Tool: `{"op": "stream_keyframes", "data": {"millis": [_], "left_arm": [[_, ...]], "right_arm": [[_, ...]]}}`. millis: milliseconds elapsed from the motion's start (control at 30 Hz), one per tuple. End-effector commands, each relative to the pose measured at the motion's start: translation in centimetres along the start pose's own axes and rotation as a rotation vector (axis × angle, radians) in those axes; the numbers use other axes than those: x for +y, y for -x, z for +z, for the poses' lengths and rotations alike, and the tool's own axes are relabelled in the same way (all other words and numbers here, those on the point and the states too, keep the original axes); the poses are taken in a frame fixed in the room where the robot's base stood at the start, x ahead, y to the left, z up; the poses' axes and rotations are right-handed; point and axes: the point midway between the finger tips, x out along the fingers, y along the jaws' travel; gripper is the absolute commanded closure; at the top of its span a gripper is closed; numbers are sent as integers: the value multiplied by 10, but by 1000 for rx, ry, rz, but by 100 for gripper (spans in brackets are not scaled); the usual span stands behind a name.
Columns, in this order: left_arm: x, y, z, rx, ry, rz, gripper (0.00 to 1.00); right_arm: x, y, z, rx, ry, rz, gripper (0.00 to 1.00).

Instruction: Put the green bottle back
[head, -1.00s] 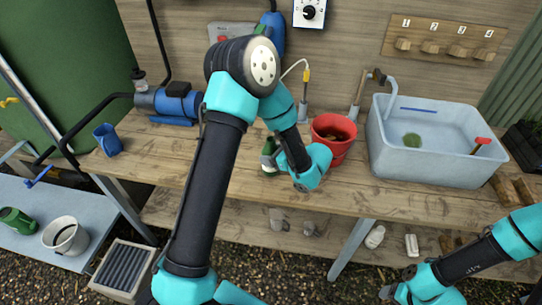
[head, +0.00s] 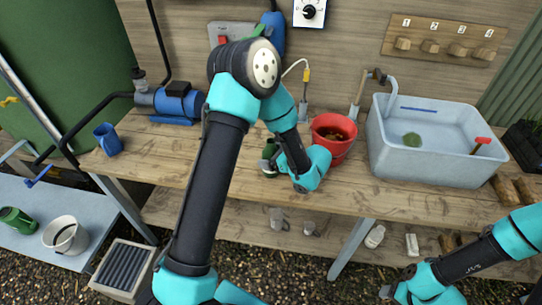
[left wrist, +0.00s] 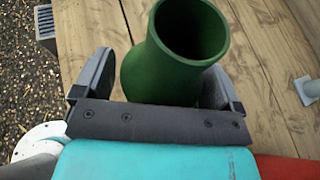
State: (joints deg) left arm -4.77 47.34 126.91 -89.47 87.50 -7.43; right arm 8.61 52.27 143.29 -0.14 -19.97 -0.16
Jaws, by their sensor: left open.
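The green bottle (head: 268,151) stands on the wooden workbench, just left of the red pot, mostly hidden behind my left arm in the head view. In the left wrist view the green bottle (left wrist: 160,75) shows its round open mouth and wide body. My left gripper (left wrist: 155,88) is open, with one dark finger on each side of the bottle. I cannot tell whether either finger touches it. My right arm is low at the right of the head view, away from the bottle. Its gripper (head: 387,291) is small and dark, and its jaws are unclear.
The red pot (head: 334,136) stands close beside my left wrist. A pale basin (head: 430,168) fills the bench's right side. A blue pump (head: 177,104) and blue mug (head: 108,139) are at the left. A lower left bench holds a green cup (head: 17,219) and white bucket (head: 66,236).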

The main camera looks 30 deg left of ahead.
Motion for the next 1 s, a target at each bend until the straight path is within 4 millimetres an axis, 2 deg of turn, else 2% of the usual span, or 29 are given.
{"op": "stream_keyframes", "data": {"millis": [133,267,800,1000], "left_arm": [[0,2,2,0,0,-1,10],[-1,14,2,0,0,-4,10],[-1,101,2,-1,0,-4,10],[0,119,2,0,0,-1,10]], "right_arm": [[0,0,0,0,0,0,35],[0,0,0,0,0,0,35],[0,0,0,0,0,0,35],[0,0,0,0,0,0,35]]}}
